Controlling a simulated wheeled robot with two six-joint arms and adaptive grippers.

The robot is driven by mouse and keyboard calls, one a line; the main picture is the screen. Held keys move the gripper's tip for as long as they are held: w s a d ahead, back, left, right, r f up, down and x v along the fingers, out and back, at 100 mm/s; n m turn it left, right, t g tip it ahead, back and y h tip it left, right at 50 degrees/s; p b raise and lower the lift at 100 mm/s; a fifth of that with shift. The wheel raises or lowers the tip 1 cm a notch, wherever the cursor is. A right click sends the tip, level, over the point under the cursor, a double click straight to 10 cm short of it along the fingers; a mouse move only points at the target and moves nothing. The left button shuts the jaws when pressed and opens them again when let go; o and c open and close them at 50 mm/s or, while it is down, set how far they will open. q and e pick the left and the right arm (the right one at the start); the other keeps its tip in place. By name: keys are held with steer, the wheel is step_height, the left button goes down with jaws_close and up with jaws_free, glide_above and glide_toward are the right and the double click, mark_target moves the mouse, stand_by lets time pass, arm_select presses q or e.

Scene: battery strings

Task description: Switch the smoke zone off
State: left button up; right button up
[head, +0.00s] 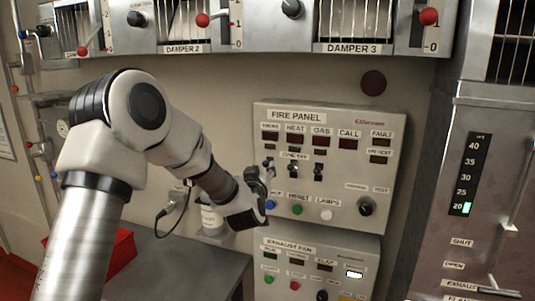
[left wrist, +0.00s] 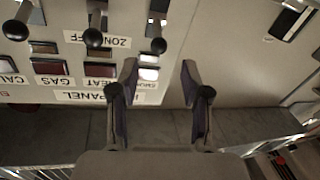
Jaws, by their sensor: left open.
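The fire panel (head: 340,183) is on the wall, with a row of three zone-off toggles below its zone windows. The smoke toggle (left wrist: 157,45) is the right one in the upside-down left wrist view, with a dark ball tip. The heat toggle (left wrist: 94,38) and gas toggle (left wrist: 16,29) stand beside it. My left gripper (left wrist: 159,75) is open and empty. Its fingertips are spread to either side of the smoke toggle's line, with the ball just beyond them; contact cannot be told. In the head view the left gripper (head: 262,175) partly covers the smoke toggle area. My right gripper is not in view.
The exhaust fan panel (head: 318,255) is below. Blue, green and white buttons and a black knob (head: 366,206) are low on the fire panel. Damper boxes with red-ball levers (head: 429,16) hang above.

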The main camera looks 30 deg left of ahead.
mark_target(265, 165)
arm_select(q)
steer(key=x, duration=0.2)
steer(key=p+x, duration=0.1)
steer(key=x, duration=0.1)
steer(key=f+p+x, duration=0.1)
steer(key=x, duration=0.1)
steer(key=shift+w+d, duration=0.15)
steer(key=shift+w, duration=0.25)
steer(key=shift+s+r, duration=0.25)
steer(key=shift+s, duration=0.25)
steer(key=c, duration=0.3)
jaws_close()
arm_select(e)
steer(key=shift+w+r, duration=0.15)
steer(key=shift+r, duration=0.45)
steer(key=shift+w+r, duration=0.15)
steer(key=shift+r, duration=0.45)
